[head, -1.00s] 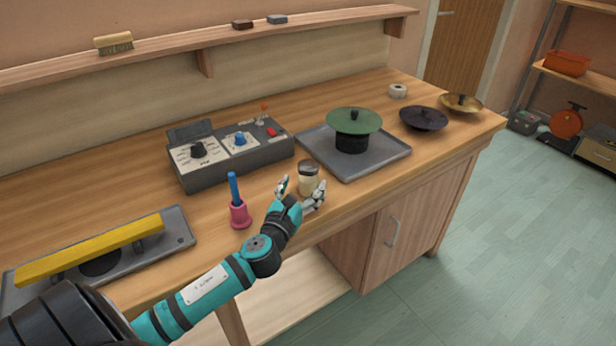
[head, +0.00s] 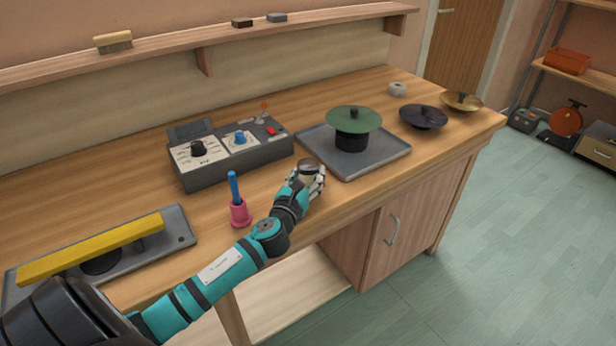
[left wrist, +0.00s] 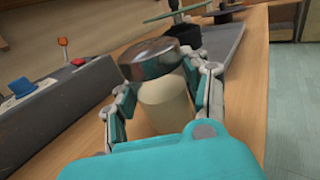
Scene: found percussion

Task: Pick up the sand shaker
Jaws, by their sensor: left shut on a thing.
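The sand shaker (head: 308,169) is a small jar with a dark metallic lid and a pale, cream-coloured body. It stands upright near the front edge of the workbench. In the left wrist view the shaker (left wrist: 166,95) stands between the two fingers, lid toward the top. My left gripper (head: 311,181) is shut on the shaker, with a finger on each side of its body. In the head view the hand hides most of the lower body. I cannot tell whether the base still touches the bench. My right gripper is not in view.
A grey control box (head: 235,155) with knobs stands behind left. A grey tray (head: 385,157) holding a green disc (head: 354,119) on a black post lies just behind right. A pink holder (head: 240,213) with a blue handle stands left, close to my forearm. Bare bench lies between.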

